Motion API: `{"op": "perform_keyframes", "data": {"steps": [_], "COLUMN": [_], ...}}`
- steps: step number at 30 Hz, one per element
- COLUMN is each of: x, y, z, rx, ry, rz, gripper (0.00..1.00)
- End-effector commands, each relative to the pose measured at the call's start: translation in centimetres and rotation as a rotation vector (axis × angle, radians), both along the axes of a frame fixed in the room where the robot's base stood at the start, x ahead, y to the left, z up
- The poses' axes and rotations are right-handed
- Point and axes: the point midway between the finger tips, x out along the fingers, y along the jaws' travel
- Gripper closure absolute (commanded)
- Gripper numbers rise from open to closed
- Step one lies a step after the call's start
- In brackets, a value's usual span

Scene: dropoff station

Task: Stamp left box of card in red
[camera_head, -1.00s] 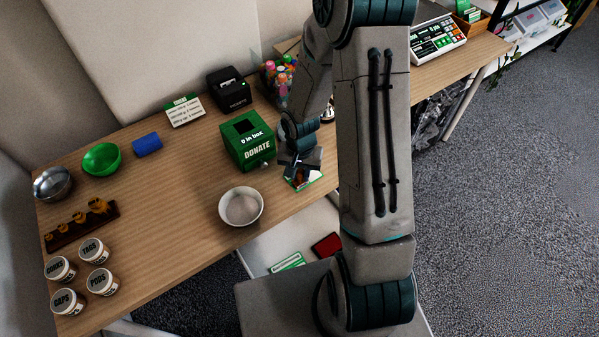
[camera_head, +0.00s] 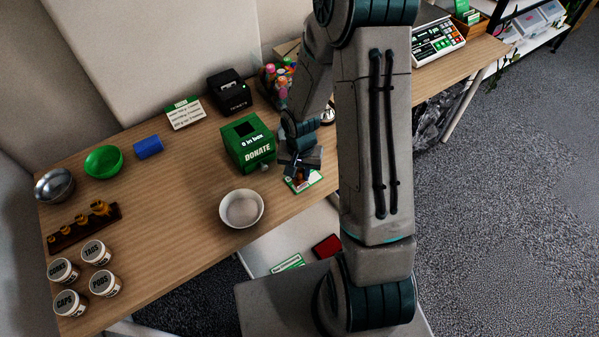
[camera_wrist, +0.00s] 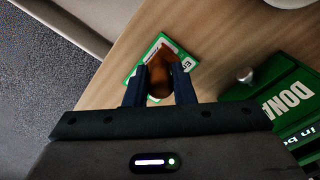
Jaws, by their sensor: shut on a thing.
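My gripper (camera_head: 298,168) is over the front of the wooden table, next to the green donate box. In the wrist view its two dark fingers (camera_wrist: 161,75) are shut on a brown stamp handle (camera_wrist: 160,84). A green-edged white card (camera_head: 305,183) lies on the table beneath the gripper; it also shows in the wrist view (camera_wrist: 132,80). The stamp and fingers cover much of the card, so its boxes and any mark are hidden. I cannot tell whether the stamp touches the card. A dark red pad (camera_head: 327,247) lies on the pale surface below the table front.
The donate box (camera_head: 248,146) stands close beside my gripper, with a small knob facing the card in the wrist view (camera_wrist: 244,75). A pale bowl (camera_head: 241,208) is to the left. Another green-edged card (camera_head: 290,263) lies near the pad. Lidded jars (camera_head: 100,284) stand far left.

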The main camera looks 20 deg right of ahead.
Motion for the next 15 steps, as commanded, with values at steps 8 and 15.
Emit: {"op": "perform_keyframes", "data": {"steps": [8,15], "x": [0.1,0.0], "y": [0.0,0.0], "z": [2.7,4.6], "rx": [0.000,0.000], "ry": [-0.002,-0.001], "rz": [0.000,-0.001], "gripper": [0.92,0.92]}}
